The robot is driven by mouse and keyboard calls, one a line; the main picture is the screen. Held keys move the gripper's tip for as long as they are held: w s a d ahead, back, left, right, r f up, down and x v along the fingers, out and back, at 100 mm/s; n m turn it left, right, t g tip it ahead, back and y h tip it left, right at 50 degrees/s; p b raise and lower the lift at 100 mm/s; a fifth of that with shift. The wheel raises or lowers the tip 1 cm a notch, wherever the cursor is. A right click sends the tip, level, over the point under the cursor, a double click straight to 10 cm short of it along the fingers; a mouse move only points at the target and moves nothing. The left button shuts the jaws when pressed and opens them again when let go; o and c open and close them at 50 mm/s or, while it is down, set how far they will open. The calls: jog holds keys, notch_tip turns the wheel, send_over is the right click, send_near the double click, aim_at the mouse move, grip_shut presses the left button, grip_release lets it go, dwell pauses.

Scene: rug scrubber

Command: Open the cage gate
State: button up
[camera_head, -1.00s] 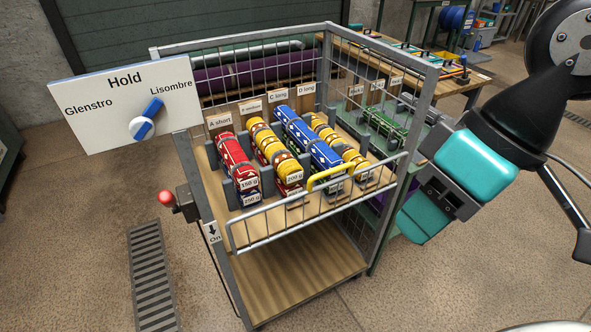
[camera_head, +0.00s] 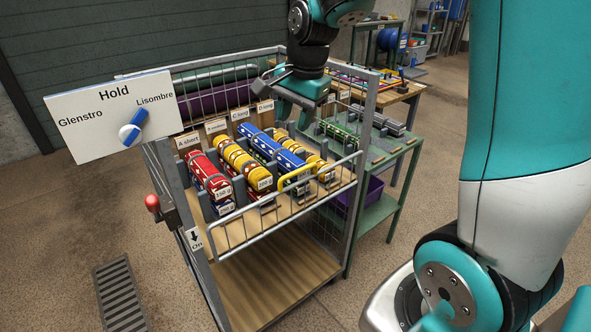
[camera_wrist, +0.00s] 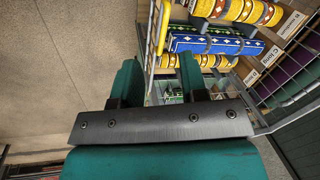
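The cage gate (camera_head: 235,236) is a low wire panel with a pale top rail, standing across the front of the wire cage (camera_head: 172,215). A yellow handle (camera_head: 297,178) sits on its top rail, right of the middle. The handle (camera_wrist: 162,28) also shows in the wrist view, beyond and between my fingertips, apart from them. My gripper (camera_head: 291,108) hangs over the right part of the cage, above the gate and behind the handle in the head view. In the wrist view my gripper (camera_wrist: 158,72) has its two teal fingers spread, with nothing between them.
Red, yellow and blue rolls (camera_head: 270,150) lie on the shelf behind the gate. A sign with a blue knob (camera_head: 133,128) and a red-knobbed lever (camera_head: 152,203) are at the left. A green table (camera_head: 385,165) stands close on the right.

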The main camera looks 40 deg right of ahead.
aim_at(299, 171)
jog(key=w+d+f+m, duration=0.2)
jog(key=d+m, duration=0.2)
jog(key=d, duration=0.2)
jog(key=shift+h, duration=0.4)
jog(key=w+f, duration=0.1)
jog(key=f, duration=0.4)
jog(key=w+f, duration=0.1)
jog(key=f, duration=0.4)
jog(key=w+f, duration=0.1)
jog(key=f, duration=0.5)
jog(key=shift+w+a, duration=0.3)
jog(key=shift+a, duration=0.05)
grip_shut()
